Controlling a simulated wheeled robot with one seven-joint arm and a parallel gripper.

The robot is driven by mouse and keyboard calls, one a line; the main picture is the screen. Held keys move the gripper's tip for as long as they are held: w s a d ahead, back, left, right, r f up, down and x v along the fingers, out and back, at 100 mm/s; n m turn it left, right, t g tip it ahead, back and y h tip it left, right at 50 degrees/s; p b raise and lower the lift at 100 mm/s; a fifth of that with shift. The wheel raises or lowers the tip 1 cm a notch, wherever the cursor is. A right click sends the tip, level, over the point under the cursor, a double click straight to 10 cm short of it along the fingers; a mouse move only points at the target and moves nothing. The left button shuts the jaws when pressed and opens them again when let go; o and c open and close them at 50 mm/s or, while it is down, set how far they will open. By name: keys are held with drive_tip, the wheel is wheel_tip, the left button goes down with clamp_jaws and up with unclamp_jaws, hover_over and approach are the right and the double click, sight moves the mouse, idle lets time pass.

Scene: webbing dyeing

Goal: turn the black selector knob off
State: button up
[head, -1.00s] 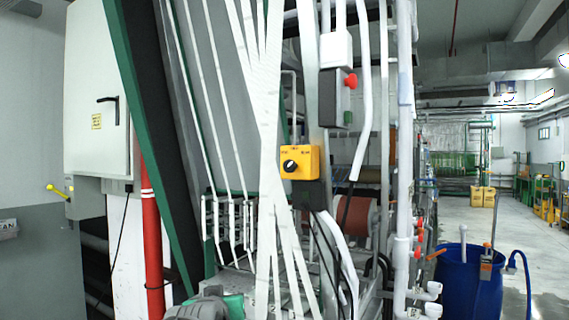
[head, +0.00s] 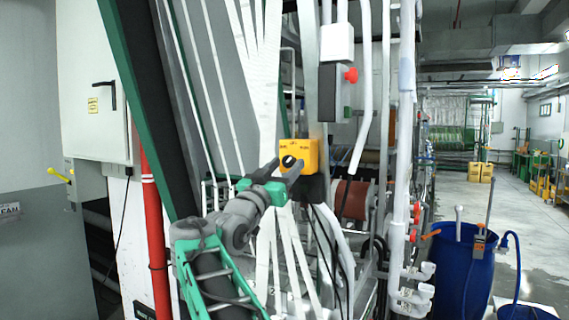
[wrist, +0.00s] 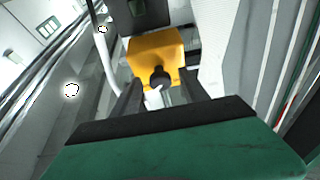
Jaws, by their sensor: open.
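The black selector knob (head: 288,161) sits on the front of a yellow control box (head: 309,155) mounted on the machine frame. In the wrist view the knob (wrist: 160,78) stands out from the yellow box (wrist: 155,50), with a pale mark on it. My gripper (head: 282,168) is right in front of the box. Its two fingers are apart, one to each side of the knob in the picture. In the wrist view my gripper (wrist: 158,90) has its fingers spread below and beside the knob. I cannot tell whether they touch it.
A grey box with a red button (head: 351,75) hangs above the yellow box. White straps (head: 268,90) run down close to its left. White pipes (head: 402,150) stand to the right. A blue barrel (head: 462,270) stands at the lower right, with open floor behind it.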

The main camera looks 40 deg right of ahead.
drive_tip(key=shift+c, duration=0.5)
clamp_jaws()
drive_tip(key=shift+n, duration=0.3)
drive_tip(key=n+t, duration=0.1)
drive_tip(key=n, duration=0.1)
drive_tip(key=n+y, duration=0.1)
drive_tip(key=n+t+b, duration=0.1)
drive_tip(key=n, duration=0.1)
drive_tip(key=shift+s+n+t+y, duration=0.3)
drive_tip(key=shift+s+d+r+n+t+y, duration=0.1)
drive_tip(key=shift+n+t+y, duration=0.45)
drive_tip(key=shift+n, duration=1)
drive_tip(key=shift+n+t+y, duration=0.45)
drive_tip(key=shift+n+y, duration=0.2)
drive_tip(key=shift+n, duration=0.9)
